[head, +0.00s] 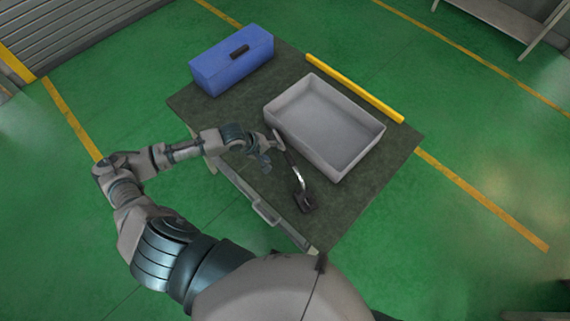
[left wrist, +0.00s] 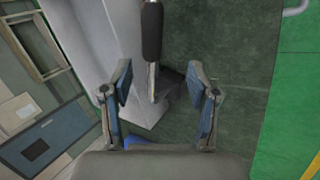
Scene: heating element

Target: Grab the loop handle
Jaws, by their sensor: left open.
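The heating element stands on the dark table top (head: 372,188) beside the grey tray. It has a dark base block (head: 306,203) and a curved metal loop handle (head: 299,179). In the left wrist view the handle's black grip (left wrist: 152,32) comes down from the top edge, with a thin metal rod below it and the dark block (left wrist: 171,84) behind. My left gripper (head: 271,149) is open near the far end of the handle. In the left wrist view its two fingers (left wrist: 162,82) stand apart, with the rod showing between them. Contact cannot be told. My right gripper is not in view.
The grey tray (head: 334,168) is close to the handle on its right. A blue toolbox (head: 228,66) stands at the table's back left. A yellow bar (head: 353,87) lies along the back edge. The table's front right is clear.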

